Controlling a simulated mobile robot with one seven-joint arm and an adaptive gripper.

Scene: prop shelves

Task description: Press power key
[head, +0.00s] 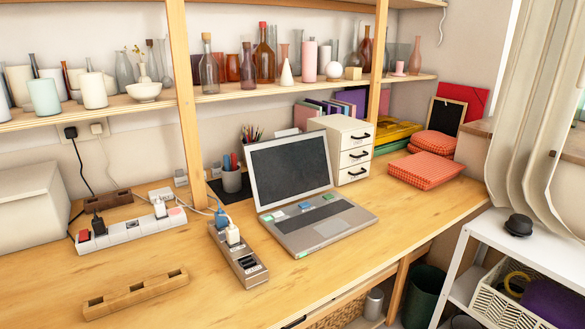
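A green patch (302,254) is at the front left corner. No power key marking is readable at this size, so I cannot tell which part is the power key. My gripper is not in the head view.
Left of the laptop are a grey power strip (246,268) with plugs, a white power strip (130,232) and a wooden block (136,294). A pen cup (231,181) and white drawer box (340,140) stand behind. The desk (370,235) right of the laptop is clear.

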